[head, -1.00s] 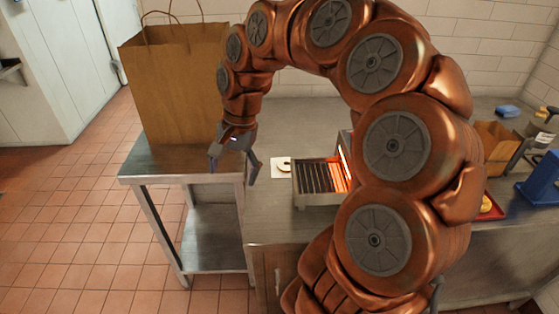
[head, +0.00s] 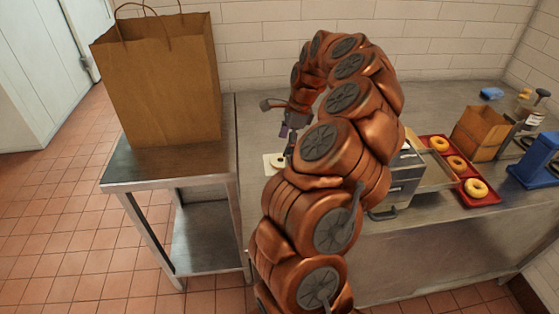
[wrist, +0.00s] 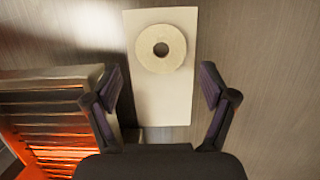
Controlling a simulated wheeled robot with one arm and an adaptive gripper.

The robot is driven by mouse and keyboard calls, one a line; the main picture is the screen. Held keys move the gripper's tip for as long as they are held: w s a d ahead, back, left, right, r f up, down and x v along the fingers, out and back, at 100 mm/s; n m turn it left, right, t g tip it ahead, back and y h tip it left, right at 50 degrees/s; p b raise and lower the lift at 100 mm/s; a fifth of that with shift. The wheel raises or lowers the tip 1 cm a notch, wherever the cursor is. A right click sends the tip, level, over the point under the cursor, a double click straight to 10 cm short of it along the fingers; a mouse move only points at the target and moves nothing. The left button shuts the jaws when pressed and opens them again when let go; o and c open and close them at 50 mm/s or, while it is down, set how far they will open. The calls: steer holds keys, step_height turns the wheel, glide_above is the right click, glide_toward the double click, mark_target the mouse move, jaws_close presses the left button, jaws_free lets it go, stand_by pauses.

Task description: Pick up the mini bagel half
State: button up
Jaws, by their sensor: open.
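The mini bagel half (wrist: 147,55) lies flat on a white rectangular board (wrist: 160,105) in the wrist view, a pale ring with a dark centre hole. In the head view my arm hides much of the gripper (head: 288,140).
A glowing toaster grill (wrist: 50,115) stands left of the board in the wrist view. A large paper bag (head: 160,80) stands left.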

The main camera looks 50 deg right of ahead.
steer(key=shift+p+x, duration=1.4)
steer(key=shift+x, duration=1.45)
steer(key=shift+d, duration=0.15)
steer(key=shift+c, duration=0.4)
steer(key=c, duration=0.5)
